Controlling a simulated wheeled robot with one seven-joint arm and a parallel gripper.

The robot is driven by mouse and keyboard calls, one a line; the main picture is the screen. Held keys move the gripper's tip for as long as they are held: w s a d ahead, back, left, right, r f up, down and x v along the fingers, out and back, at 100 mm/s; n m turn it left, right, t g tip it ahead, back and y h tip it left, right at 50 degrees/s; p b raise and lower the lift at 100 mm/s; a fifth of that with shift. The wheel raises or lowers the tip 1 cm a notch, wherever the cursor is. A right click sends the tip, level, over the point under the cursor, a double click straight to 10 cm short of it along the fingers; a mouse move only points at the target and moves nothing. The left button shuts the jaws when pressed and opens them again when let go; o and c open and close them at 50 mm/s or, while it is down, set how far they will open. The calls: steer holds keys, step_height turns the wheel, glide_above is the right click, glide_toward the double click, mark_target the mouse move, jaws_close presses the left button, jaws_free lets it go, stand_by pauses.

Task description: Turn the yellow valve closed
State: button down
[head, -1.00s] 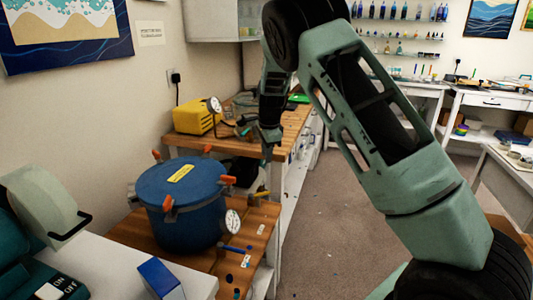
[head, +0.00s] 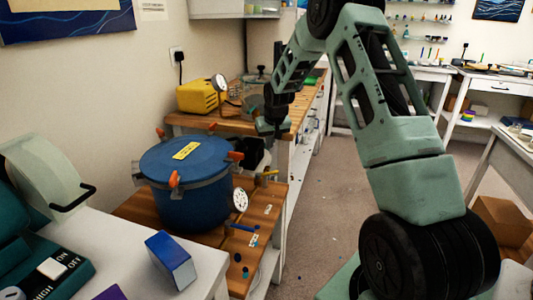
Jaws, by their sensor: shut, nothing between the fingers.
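The yellow valve (head: 267,173) is a small yellow handle low at the right of the blue pressure pot (head: 187,190), beyond its dial gauge. Its handle looks roughly level in the head view; its exact angle is too small to tell. A blue handle (head: 241,227) sits lower, in front of the gauge. My gripper (head: 277,135) points down above and beyond the yellow valve, apart from it in the picture. Its fingers are shut and empty, small and dark against the bench.
The pot has orange-knobbed clamps around its lid and stands on a wooden surface (head: 268,216). A yellow compressor (head: 202,96) is on the bench behind. A blue box (head: 170,259) stands on the white table (head: 120,272) in front. Open floor lies to the right.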

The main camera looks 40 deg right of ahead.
mark_target(268, 174)
step_height(268, 174, down, 9)
steer(key=p, duration=0.1)
steer(key=shift+s+a, duration=0.2)
steer(key=shift+s, duration=0.25)
steer(key=shift+s+a+m+h+b, duration=0.15)
steer(key=shift+s+m+h+b, duration=0.25)
steer(key=shift+m, duration=0.6)
steer(key=shift+s+a+f+m+g, duration=0.1)
steer(key=shift+s+m+g, duration=0.2)
steer(key=shift+m, duration=0.2)
steer(key=s+m, duration=0.1)
steer(key=a+m+h, duration=0.1)
steer(key=m, duration=0.1)
steer(key=shift+s+g, duration=0.35)
steer(key=shift+g, duration=0.05)
steer(key=shift+a, duration=0.1)
stand_by(0.4)
